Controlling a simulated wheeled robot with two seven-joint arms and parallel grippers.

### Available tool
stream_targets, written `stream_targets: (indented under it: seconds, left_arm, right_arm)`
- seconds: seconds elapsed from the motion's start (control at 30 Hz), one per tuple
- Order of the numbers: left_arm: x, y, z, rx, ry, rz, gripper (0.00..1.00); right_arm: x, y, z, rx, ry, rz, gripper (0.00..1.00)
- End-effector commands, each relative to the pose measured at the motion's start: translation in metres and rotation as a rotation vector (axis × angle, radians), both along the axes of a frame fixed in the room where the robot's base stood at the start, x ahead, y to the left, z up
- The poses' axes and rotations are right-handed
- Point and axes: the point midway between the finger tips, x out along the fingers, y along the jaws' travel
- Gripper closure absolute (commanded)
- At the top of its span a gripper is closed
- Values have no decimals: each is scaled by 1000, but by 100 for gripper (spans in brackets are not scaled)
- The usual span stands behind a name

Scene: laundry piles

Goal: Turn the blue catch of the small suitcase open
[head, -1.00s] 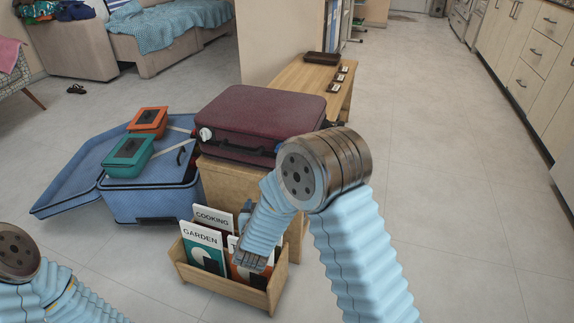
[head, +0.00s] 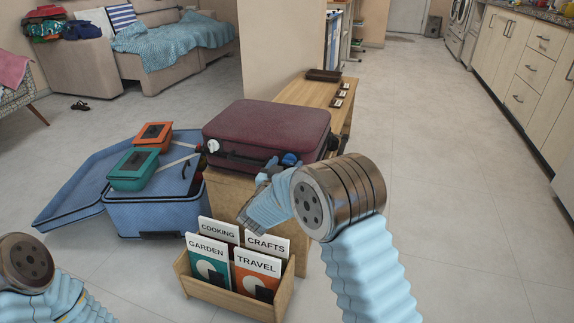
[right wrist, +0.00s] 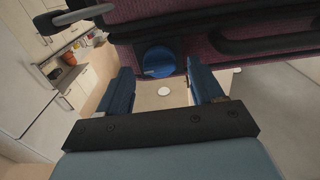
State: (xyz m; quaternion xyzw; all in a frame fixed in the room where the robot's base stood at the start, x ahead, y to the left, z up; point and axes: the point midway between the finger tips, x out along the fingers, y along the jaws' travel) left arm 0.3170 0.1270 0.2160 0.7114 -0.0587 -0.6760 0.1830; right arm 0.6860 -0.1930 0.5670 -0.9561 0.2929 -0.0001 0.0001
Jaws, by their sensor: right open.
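The small maroon suitcase (head: 265,128) lies flat and closed on a wooden stand. Its blue catch (head: 290,159) is at the right of its front face, with a white catch (head: 212,146) at the left. In the right wrist view, the blue catch (right wrist: 158,61) is a round knob just ahead of my open, empty right gripper (right wrist: 165,85), between the lines of its fingers and seemingly apart from them. In the head view, my right gripper (head: 277,168) is by the suitcase's front right. My left gripper is out of view; only that arm shows.
A wooden rack (head: 235,300) of booklets stands in front, below my right forearm. An open blue suitcase (head: 150,215) with an orange box (head: 152,136) and a green box (head: 133,168) is at left. A wooden bench (head: 305,93) stands behind. The floor at right is clear.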

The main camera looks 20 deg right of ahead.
Motion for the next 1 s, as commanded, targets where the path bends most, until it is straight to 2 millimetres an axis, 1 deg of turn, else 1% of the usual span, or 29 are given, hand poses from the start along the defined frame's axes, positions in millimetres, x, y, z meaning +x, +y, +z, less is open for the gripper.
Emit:
stream_targets:
  seconds: [0.03,0.13,0.43,0.8,1.0]
  left_arm:
    - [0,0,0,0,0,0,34]
    - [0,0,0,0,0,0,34]
    - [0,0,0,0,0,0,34]
    - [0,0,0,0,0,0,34]
    - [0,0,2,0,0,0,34]
  right_arm:
    - [4,-3,0,0,0,-1,34]
    - [10,-7,0,0,0,-1,34]
    - [12,-8,0,1,1,0,34]
    - [11,-8,0,1,1,0,89]
    - [11,-7,1,-11,9,1,89]
